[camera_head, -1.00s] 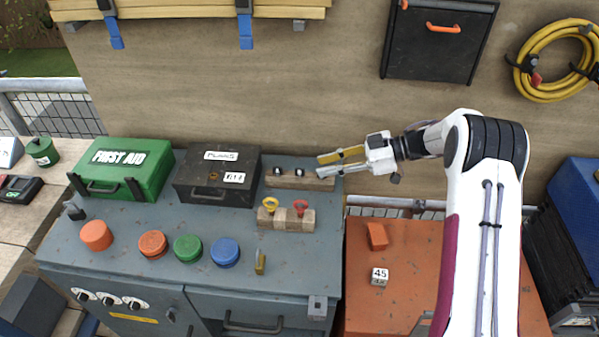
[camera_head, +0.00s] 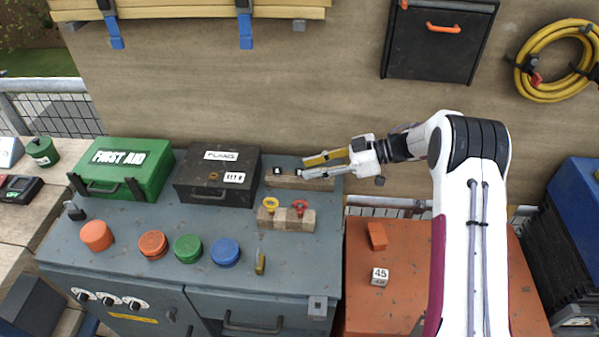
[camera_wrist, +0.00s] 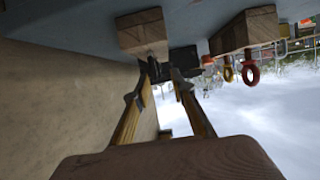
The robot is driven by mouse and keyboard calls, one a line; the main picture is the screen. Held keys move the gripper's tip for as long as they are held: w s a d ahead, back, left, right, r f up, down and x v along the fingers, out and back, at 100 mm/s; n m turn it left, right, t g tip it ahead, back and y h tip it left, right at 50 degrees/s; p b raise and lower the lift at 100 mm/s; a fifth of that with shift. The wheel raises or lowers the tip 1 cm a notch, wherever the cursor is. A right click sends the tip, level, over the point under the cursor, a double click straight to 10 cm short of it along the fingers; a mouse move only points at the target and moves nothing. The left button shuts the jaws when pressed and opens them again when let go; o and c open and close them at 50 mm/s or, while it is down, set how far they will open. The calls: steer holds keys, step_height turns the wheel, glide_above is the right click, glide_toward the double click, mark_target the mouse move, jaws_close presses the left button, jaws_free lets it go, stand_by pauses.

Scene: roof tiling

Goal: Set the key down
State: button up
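A yellow ring-topped key (camera_head: 271,205) and a red ring-topped key (camera_head: 300,207) stand in a wooden block (camera_head: 287,221) on the grey cabinet top. The wrist view also shows the yellow ring (camera_wrist: 228,73) and the red ring (camera_wrist: 252,75). My gripper (camera_head: 303,167) is open at the right part of a second wooden block (camera_head: 320,184) behind them. That block carries a small dark piece (camera_head: 277,171); another at its right is hidden by my fingers. In the wrist view a dark piece (camera_wrist: 153,68) shows near the fingertips; contact is unclear.
A dark FLAMS-like labelled box (camera_head: 190,180) and a green first aid box (camera_head: 125,165) stand to the left. Several round coloured caps, one blue (camera_head: 225,252), and a small brass piece (camera_head: 260,263) lie in front. An orange-red cabinet (camera_head: 400,240) is at right; the wall is close behind.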

mark_target(301, 169)
steer(key=shift+x, duration=1.9)
steer(key=shift+r, duration=0.1)
jaws_close()
